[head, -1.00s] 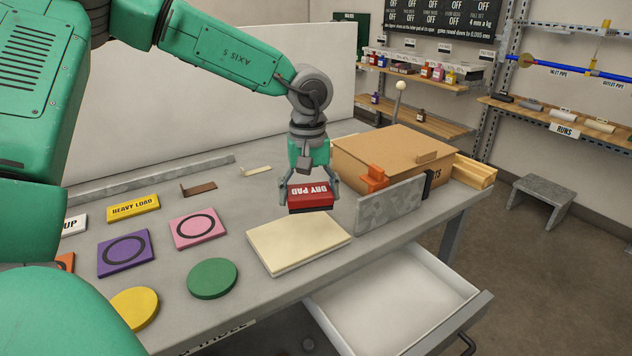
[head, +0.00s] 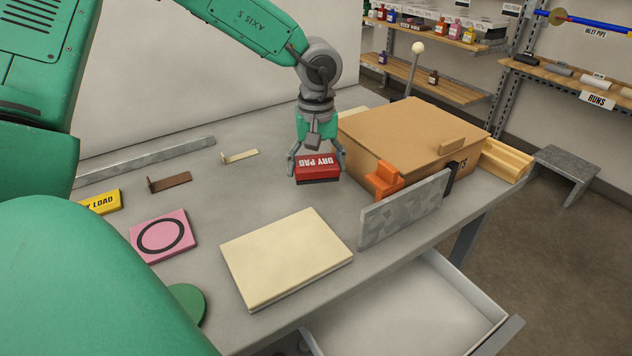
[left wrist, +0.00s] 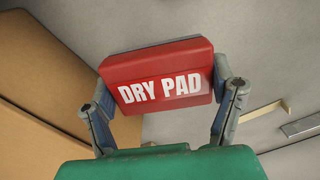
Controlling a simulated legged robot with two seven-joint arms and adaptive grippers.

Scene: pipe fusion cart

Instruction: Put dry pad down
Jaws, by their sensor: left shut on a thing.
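The dry pad (head: 316,168) is a red block with white "DRY PAD" lettering and a dark underside. My left gripper (head: 316,160) is shut on it, one finger on each side. The pad is over the grey bench, behind the cream slab and left of the cardboard box; I cannot tell whether it touches the bench top. In the left wrist view the pad (left wrist: 158,77) sits between the two fingers with its lettering facing the camera. My right gripper is not in view.
A cream slab (head: 285,258) lies in front. The cardboard box (head: 410,140), an orange block (head: 384,181) and an upright grey plate (head: 404,210) stand to the right. An open drawer (head: 420,310) juts out below. Small brackets (head: 240,156) lie left; bench around the pad is clear.

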